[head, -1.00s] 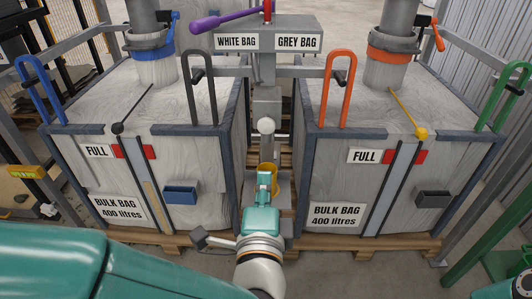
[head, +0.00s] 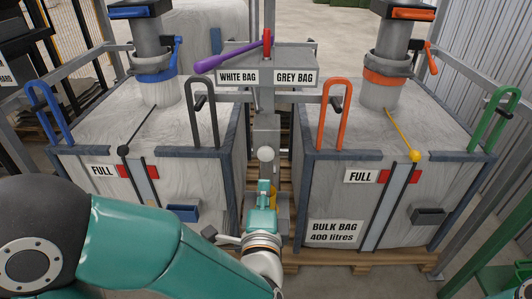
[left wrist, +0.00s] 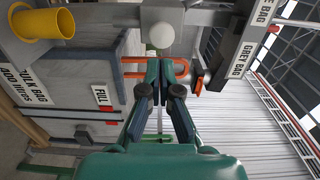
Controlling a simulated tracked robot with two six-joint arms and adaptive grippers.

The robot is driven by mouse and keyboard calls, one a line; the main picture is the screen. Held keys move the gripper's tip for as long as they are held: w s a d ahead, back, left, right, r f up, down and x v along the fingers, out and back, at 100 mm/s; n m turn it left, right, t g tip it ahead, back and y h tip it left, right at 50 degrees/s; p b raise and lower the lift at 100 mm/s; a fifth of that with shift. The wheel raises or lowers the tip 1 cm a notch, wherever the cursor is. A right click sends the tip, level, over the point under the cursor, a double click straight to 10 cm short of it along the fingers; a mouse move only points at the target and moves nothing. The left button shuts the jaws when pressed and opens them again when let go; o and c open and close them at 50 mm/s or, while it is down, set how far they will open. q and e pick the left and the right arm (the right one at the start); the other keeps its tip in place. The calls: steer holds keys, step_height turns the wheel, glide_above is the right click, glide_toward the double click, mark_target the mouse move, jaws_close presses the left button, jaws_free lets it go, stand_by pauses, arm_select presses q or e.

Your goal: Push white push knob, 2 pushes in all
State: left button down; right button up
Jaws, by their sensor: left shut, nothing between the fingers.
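The white push knob (head: 265,153) is a round white ball on the grey post between the two bulk bags. It also shows in the left wrist view (left wrist: 162,35), just beyond my fingertips. My left gripper (head: 264,187) is in front of the post, below the knob in the head view. In the left wrist view its fingers (left wrist: 167,66) are shut with nothing between them. A gap shows between fingertips and knob in the picture; I see no contact. My right gripper is not in view.
A purple-handled lever (head: 232,55) sits atop the post by the WHITE BAG and GREY BAG labels. Orange (head: 334,115) and dark grey (head: 204,115) loops flank it. A yellow cup-like part (left wrist: 42,24) is near the post. Bulk bags stand close on both sides.

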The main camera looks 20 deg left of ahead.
mark_target(265, 156)
arm_select(q)
steer(key=x, duration=0.8)
steer(key=shift+f, duration=0.15)
steer(key=shift+w, duration=0.1)
steer(key=shift+w+a, duration=0.2)
steer(key=shift+w, duration=0.15)
steer(key=shift+p+x, duration=0.3)
steer(key=shift+x, duration=0.65)
steer(key=shift+r, duration=0.25)
